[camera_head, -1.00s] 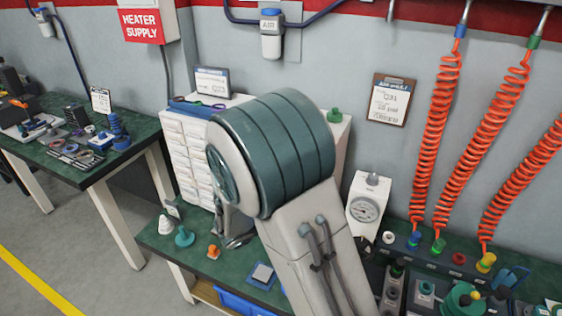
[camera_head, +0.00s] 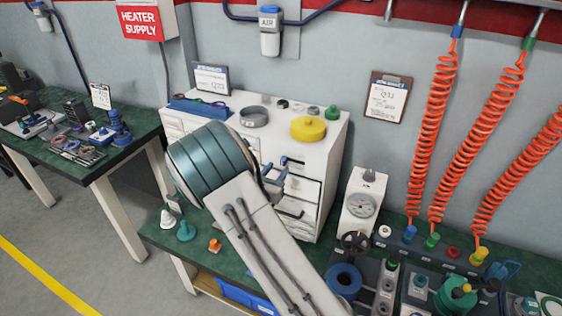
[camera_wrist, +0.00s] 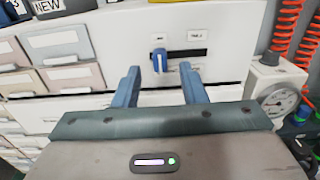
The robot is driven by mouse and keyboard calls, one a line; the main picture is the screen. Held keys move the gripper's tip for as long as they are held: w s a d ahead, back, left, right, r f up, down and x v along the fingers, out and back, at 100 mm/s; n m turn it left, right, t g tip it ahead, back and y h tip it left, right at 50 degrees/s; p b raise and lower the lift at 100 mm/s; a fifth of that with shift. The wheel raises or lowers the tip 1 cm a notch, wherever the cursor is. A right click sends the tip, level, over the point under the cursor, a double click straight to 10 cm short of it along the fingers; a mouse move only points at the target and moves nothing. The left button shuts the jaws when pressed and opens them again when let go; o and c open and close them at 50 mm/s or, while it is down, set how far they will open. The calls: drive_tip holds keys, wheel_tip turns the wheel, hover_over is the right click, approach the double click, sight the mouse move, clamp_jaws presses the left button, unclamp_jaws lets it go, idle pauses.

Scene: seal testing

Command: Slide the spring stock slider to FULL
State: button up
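The spring stock slider is on the white cabinet's front (camera_head: 325,150). In the wrist view its blue knob (camera_wrist: 159,60) sits at the left end of a dark horizontal slot (camera_wrist: 188,53). Small labels above the slot are too blurred to read. My gripper (camera_wrist: 160,78) is open, with one blue finger on each side of the knob in the picture and a gap on both sides. The fingertips appear short of the panel. In the head view my gripper (camera_head: 274,180) is at the cabinet front, partly hidden by my arm.
The cabinet top holds a yellow round part (camera_head: 308,129), a grey ring (camera_head: 254,116) and a green knob (camera_head: 332,112). A dial gauge (camera_head: 361,206) stands right of the cabinet. Orange coiled hoses (camera_head: 433,140) hang at right.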

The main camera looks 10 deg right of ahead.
sight(282, 163)
drive_tip(key=shift+p+x, duration=0.3)
drive_tip(key=shift+x, duration=1.65)
clamp_jaws()
